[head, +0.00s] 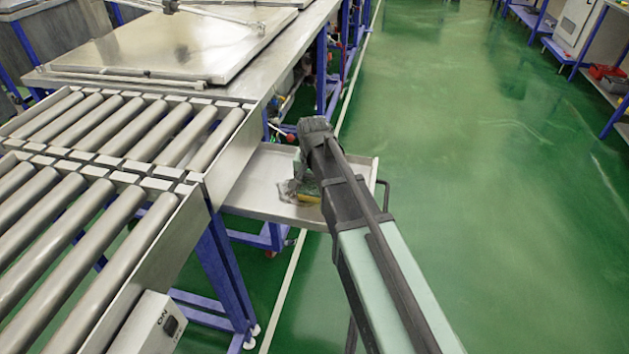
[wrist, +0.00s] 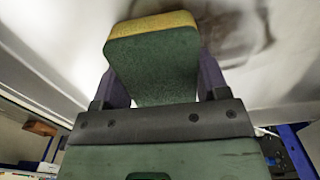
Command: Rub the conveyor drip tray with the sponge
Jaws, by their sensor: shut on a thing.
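The conveyor drip tray (head: 257,190) is a shallow grey metal tray beside the roller conveyor, in the middle of the head view. A dark smudged stain shows on it near my gripper, and the stain also shows on the tray (wrist: 285,25) in the wrist view. My gripper (head: 302,188) is over the tray, partly hidden by my arm. In the wrist view my gripper (wrist: 155,90) is shut on the sponge (wrist: 150,60), which is green with a yellow layer at its far end. The yellow side faces the tray; I cannot tell whether it touches.
The roller conveyor (head: 100,190) fills the left, with a switch box (head: 150,322) marked ON at its front. A metal table (head: 215,45) on blue legs stands behind. A black handle (head: 384,192) is at the tray's right edge. Green floor (head: 460,130) lies open to the right.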

